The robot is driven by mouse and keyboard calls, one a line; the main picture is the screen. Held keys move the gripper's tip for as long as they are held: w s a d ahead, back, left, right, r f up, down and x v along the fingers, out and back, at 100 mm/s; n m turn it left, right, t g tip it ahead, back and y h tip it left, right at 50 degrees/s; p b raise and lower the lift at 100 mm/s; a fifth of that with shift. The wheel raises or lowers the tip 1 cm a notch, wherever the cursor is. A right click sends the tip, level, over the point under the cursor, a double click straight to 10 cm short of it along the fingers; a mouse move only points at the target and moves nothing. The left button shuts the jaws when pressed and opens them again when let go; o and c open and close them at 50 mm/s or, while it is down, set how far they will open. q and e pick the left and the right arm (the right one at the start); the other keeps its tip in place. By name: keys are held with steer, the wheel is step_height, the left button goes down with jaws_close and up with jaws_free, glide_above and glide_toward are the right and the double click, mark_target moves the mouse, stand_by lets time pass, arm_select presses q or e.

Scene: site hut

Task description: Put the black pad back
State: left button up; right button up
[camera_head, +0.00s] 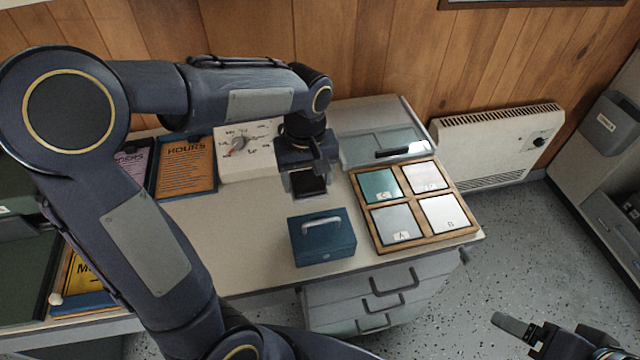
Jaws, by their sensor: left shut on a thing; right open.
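A black pad (309,184) is held in my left gripper (308,176), which is shut on it above the desk, behind the blue cash box. The fingers cover part of the pad. A wooden tray (367,224) with square compartments lies to the right on the desk. It shows a green tile marked C, a pale pinkish tile, a grey tile marked A and a white tile marked B. My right gripper (553,340) is open at the bottom right, over the floor, partly cut off by the frame edge.
The blue cash box (322,241) with a handle stands at the desk's front. A clear lidded box (362,150) with a black handle stands behind the tray. A white dial box (250,166) and orange HOURS board (186,168) stand left. A heater (497,143) is on the wall.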

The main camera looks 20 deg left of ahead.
mark_target(319, 177)
arm_select(q)
steer(key=w+f, duration=0.2)
steer(key=f, duration=0.1)
steer(key=w+f, duration=0.2)
steer(key=w, duration=0.1)
steer(key=shift+w+a+f, duration=0.2)
steer(key=shift+w+f, duration=0.15)
steer(key=shift+f, duration=0.05)
steer(key=shift+w+f+b, duration=0.3)
steer(key=shift+f, duration=1.55)
steer(key=shift+f, duration=0.1)
